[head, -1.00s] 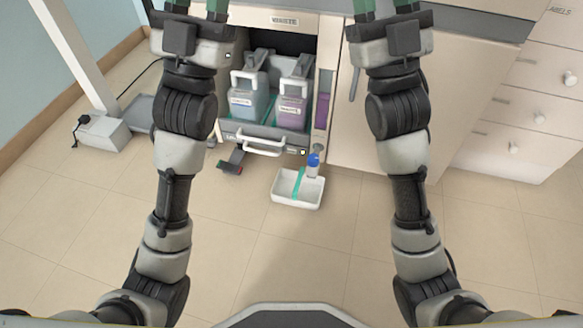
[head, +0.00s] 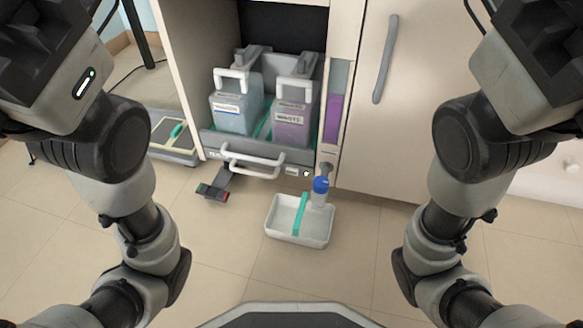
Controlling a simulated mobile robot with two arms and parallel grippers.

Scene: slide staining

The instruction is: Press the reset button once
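No control in view can be read as the reset button. A small round pale button or light (head: 306,173) sits on a dark patch at the right end of the drawer front, below the clear tube with purple liquid. A dark foot-pedal-like part (head: 213,191) with a red end sticks out near the floor under the drawer. My two arms come in from the left and right, but both grippers are out of the picture. Neither gripper is seen near the button or the pedal.
The pulled-out drawer (head: 255,150) holds a grey-blue waste jug (head: 237,110) and a purple waste jug (head: 292,122). A white tray (head: 283,235) with a blue-capped bottle (head: 319,192) is on the floor. A grey scale-like box (head: 172,140) stands left. A closed cabinet door (head: 400,140) is right.

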